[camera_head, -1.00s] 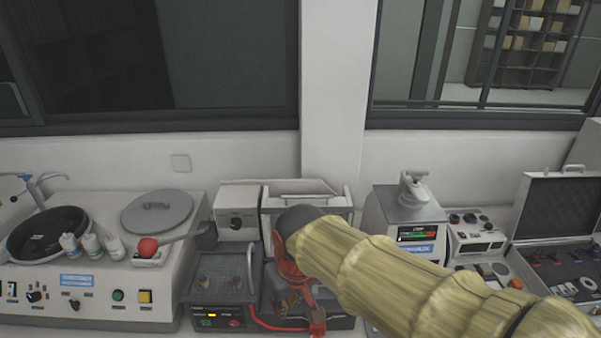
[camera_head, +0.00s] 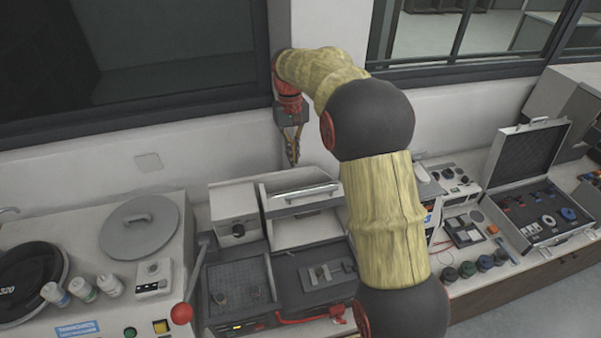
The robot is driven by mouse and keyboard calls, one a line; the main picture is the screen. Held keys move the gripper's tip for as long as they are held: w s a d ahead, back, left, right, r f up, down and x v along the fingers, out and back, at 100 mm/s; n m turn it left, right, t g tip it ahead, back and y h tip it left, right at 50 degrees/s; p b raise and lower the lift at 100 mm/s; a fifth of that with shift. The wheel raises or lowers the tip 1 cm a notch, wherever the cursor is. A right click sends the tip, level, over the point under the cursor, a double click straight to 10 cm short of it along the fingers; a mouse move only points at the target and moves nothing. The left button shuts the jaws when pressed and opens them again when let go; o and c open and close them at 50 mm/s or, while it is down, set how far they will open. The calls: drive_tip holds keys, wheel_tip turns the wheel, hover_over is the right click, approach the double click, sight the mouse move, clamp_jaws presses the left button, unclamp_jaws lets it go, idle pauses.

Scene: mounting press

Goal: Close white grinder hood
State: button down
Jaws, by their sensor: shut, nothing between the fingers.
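The white grinder hood (camera_head: 286,190) is in the middle of the head view, at the back of the dark grinder bed, with a silver bar handle (camera_head: 306,195) across its front. It appears raised, with the bed in front of it uncovered. My gripper (camera_head: 292,161) is above and behind the hood's top edge, close to the wall, with its fingers pointing down. Its fingers are together and hold nothing. It looks apart from the hood, though the depth between them is hard to judge. My arm hides the right end of the grinder.
A white box with a black knob (camera_head: 237,228) adjoins the hood on the left. A polishing machine with a grey round lid (camera_head: 139,226) and a red ball lever (camera_head: 181,313) stands farther left. An open case (camera_head: 535,200) is at right. The wall rises close behind.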

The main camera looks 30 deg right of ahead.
drive_tip(key=s, duration=0.1)
approach(307, 208)
drive_tip(key=w+f, duration=0.3)
drive_tip(key=w+f+p, duration=0.1)
drive_tip(key=w+f, duration=0.1)
drive_tip(key=shift+a+f, duration=0.1)
drive_tip(key=shift+a, duration=0.25)
